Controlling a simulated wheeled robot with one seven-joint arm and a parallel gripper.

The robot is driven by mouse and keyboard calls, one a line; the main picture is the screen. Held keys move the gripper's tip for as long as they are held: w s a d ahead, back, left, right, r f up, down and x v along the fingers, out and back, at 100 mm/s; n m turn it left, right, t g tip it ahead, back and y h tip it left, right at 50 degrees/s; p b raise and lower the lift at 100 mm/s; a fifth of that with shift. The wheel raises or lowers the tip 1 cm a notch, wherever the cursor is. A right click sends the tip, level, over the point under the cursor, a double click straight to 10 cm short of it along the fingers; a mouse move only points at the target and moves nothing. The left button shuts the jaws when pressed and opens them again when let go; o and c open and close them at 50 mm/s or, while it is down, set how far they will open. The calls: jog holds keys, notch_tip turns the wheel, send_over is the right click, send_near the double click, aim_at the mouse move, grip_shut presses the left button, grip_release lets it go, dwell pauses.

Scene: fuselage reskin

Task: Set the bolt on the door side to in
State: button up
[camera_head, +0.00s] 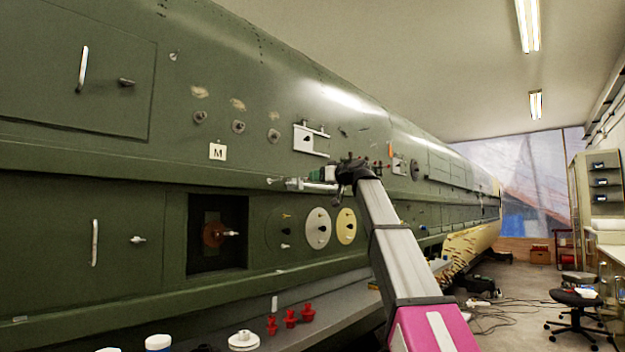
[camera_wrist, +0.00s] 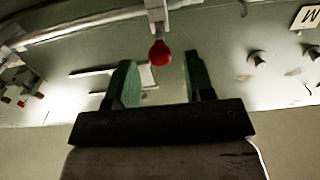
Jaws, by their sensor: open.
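My gripper (camera_head: 326,175) is in front of the green fuselage wall, at the end of my arm. In the wrist view my gripper (camera_wrist: 160,70) shows two green fingers apart, with nothing held. A red ball knob (camera_wrist: 160,52) on a pale bolt stem (camera_wrist: 156,12) shows in the gap near the fingertips; I cannot tell whether the fingers touch it. In the head view a pale rail (camera_head: 296,184) runs beside my gripper, and the knob is hidden there. How far the bolt is slid cannot be made out. More red knobs (camera_wrist: 22,103) show at the left of the wrist view.
A white plate with a dark opening (camera_head: 309,140) is on the wall above my gripper. An M label (camera_head: 217,152) and round studs lie to its left. Below are round dials (camera_head: 317,228) and a grey ledge (camera_head: 335,300) with red parts (camera_head: 290,318). The floor at right holds cables and a stool.

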jog(key=shift+x, duration=1.7)
grip_shut()
jog(key=shift+x, duration=1.4)
grip_release()
jog(key=v, duration=1)
jog(key=shift+s+d, duration=0.25)
jog(key=shift+d, duration=0.05)
